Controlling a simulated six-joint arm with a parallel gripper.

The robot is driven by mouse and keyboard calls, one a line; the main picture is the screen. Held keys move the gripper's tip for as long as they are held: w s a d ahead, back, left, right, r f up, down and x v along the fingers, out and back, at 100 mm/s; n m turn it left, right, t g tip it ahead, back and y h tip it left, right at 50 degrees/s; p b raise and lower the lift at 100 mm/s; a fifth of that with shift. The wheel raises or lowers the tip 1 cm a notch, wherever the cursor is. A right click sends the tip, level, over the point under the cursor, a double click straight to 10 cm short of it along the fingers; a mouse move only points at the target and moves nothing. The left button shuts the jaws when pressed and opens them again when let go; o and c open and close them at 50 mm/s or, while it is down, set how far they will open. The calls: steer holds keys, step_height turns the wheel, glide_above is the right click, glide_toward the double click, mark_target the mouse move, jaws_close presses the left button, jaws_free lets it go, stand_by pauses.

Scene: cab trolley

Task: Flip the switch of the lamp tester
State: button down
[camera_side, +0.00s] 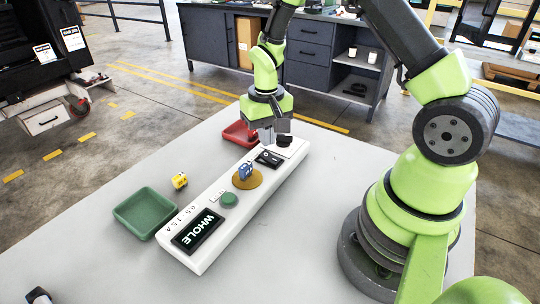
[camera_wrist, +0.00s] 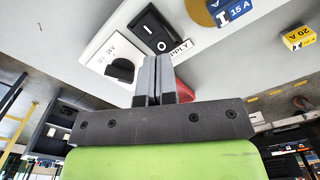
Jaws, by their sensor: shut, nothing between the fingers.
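The lamp tester (camera_side: 225,232) is a long white box lying on the grey table. Its black rocker switch (camera_side: 268,159), marked I and O, sits near the far end; in the wrist view the switch (camera_wrist: 155,28) is beside a SUPPLY label. A black knob (camera_wrist: 120,70) on a white plate is next to it. My gripper (camera_side: 273,139) is shut and empty, pointing down over the far end, close to the switch and knob. In the wrist view its fingertips (camera_wrist: 153,60) show just below the switch; I cannot tell whether they touch anything.
The tester also has a WHOLE display (camera_side: 197,231), a green button (camera_side: 229,199) and a blue 15 A fuse (camera_side: 245,171) on a gold disc. A yellow fuse (camera_side: 180,181), green tray (camera_side: 145,232) and red tray (camera_side: 240,134) are to its left.

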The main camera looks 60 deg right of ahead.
mark_target(267, 155)
steer(key=shift+f, duration=1.65)
stand_by(0.6)
steer(key=shift+r, duration=3.5)
steer(key=shift+r, duration=0.15)
